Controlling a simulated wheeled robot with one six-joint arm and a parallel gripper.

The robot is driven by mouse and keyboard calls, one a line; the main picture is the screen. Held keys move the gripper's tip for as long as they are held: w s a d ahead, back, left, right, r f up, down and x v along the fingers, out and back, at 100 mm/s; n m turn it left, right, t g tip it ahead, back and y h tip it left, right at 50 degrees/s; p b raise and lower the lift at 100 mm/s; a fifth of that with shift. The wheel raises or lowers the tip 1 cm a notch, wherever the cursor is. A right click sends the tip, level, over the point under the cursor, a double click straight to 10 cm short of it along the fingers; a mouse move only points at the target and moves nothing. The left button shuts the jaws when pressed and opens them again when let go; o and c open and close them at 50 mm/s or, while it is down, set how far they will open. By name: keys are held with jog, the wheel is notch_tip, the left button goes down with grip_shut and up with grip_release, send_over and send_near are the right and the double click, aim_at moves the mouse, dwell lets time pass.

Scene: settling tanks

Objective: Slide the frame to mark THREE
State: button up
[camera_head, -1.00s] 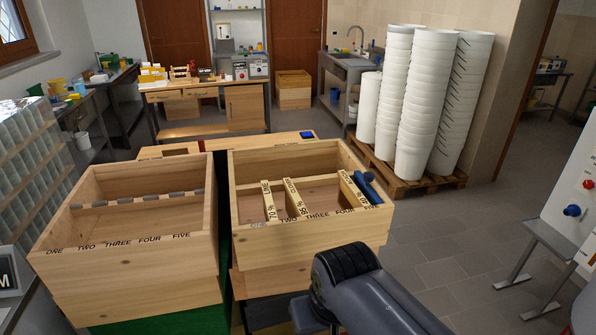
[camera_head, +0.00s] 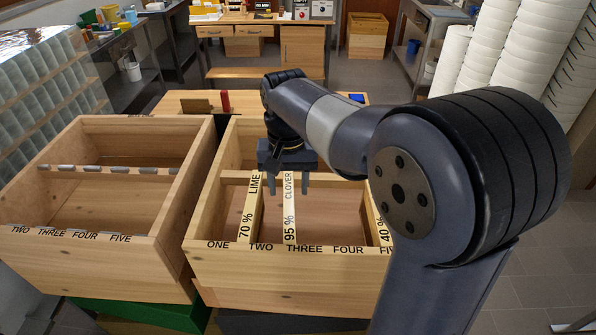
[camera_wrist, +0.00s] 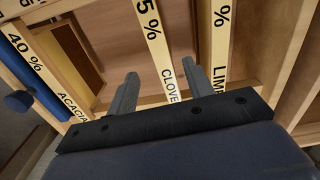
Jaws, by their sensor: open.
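The right wooden box (camera_head: 235,265) has ONE to FIVE marked along its front rim. Three labelled frames hang in it. The 95 % CLOVER frame (camera_head: 290,215) has its front end between TWO and THREE, nearer THREE. The 70 % LIME frame (camera_head: 250,215) is to its left, near TWO. The 40 % ACACIA frame (camera_head: 380,218) is near FIVE, partly hidden by my arm. My gripper (camera_head: 288,185) is open and points down over the CLOVER frame, one finger on each side. In the wrist view, the CLOVER bar (camera_wrist: 155,45) passes between the fingers; contact is not visible.
A second wooden box (camera_head: 75,255), with its own marks, stands to the left. A blue tool (camera_wrist: 35,75) lies beside the ACACIA frame in the wrist view. White bucket stacks (camera_head: 510,45) stand at the back right. There is a gap between CLOVER and ACACIA.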

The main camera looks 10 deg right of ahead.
aim_at(291, 217)
notch_tip(291, 217, down, 10)
jog(key=shift+s+f+p, duration=0.15)
jog(key=shift+f+p, duration=0.05)
jog(key=shift+p, duration=0.25)
jog(key=shift+c, duration=0.2)
grip_shut()
dwell(0.3)
jog(key=shift+d, duration=0.1)
dwell(0.4)
jog(key=d, duration=0.1)
jog(key=d+m, duration=0.1)
jog(key=d, duration=0.1)
jog(key=shift+s+d, duration=0.25)
jog(key=shift+s, duration=0.15)
dwell(0.5)
jog(key=shift+o, duration=0.2)
grip_release()
jog(key=shift+a, duration=0.1)
